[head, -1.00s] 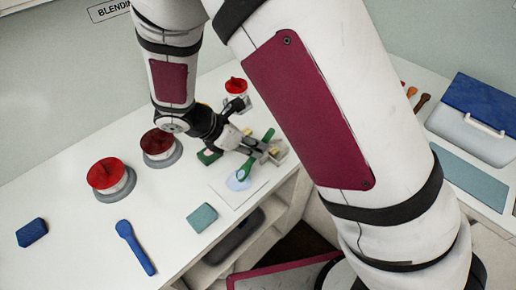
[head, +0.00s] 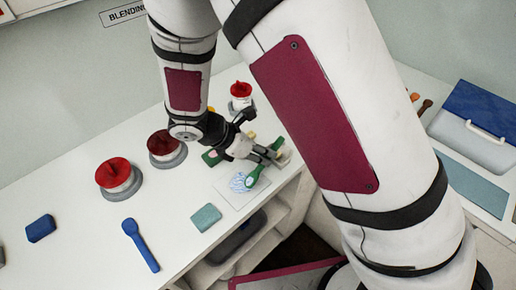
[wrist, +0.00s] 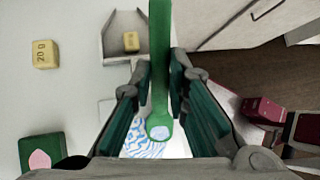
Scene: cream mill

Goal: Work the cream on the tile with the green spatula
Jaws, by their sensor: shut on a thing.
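My gripper (head: 276,156) is shut on the green spatula (wrist: 160,60), low over the front edge of the white worktop. In the wrist view the spatula runs between my fingers (wrist: 160,88), its rounded end over the white tile (wrist: 182,149). That end carries a pale blue patch. The cream (wrist: 147,149) lies on the tile as blue and white streaks, beside and partly behind the spatula's end. In the head view the spatula (head: 256,174) slants down to the right edge of the streaked cream (head: 239,182). I cannot tell whether it touches the tile.
Red-topped jars (head: 119,175) stand to the left and behind. A blue spatula (head: 140,245), a blue block (head: 40,228) and a teal block (head: 206,217) lie on the worktop. A yellow 20 g block (wrist: 45,54) and a grey tray (wrist: 112,35) lie near the spatula.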

